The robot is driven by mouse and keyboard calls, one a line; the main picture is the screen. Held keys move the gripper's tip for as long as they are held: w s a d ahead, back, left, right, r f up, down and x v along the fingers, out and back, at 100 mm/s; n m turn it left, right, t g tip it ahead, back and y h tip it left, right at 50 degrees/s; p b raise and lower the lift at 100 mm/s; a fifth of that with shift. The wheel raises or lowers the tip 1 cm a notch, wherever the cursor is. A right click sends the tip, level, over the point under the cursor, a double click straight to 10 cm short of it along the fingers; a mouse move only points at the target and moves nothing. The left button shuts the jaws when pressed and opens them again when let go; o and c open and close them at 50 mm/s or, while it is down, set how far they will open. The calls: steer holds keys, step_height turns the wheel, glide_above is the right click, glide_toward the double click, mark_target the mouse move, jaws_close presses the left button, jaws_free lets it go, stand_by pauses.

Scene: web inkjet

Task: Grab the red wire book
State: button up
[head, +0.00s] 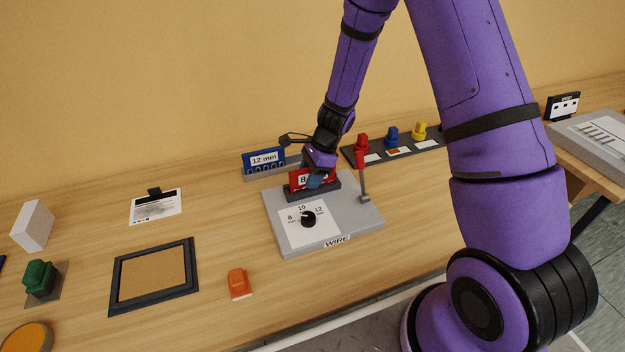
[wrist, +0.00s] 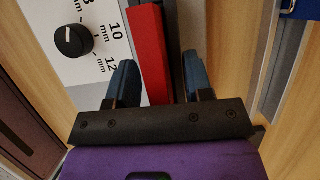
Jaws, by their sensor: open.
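The red wire book (head: 297,178), with an "8" on its face, stands upright in a dark slot on the grey WIRE base (head: 359,229). My gripper (head: 317,181) is right at it and hides part of its face and label. In the wrist view the book is a red bar (wrist: 148,45) lying between the two blue fingers of my gripper (wrist: 160,80), nearer the left finger. The fingers are apart, with a gap on the right side of the bar. I cannot tell whether the left finger touches it.
A blue "12 mm" book (head: 264,157) stands in a grey holder behind. A lever with a red handle (head: 361,146) rises close to the right of my gripper. A black dial (head: 308,218) is on the base. Blue (head: 391,137) and yellow (head: 419,130) pieces stand on a rack.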

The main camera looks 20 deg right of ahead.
steer(key=shift+f, duration=0.1)
stand_by(0.3)
jaws_close()
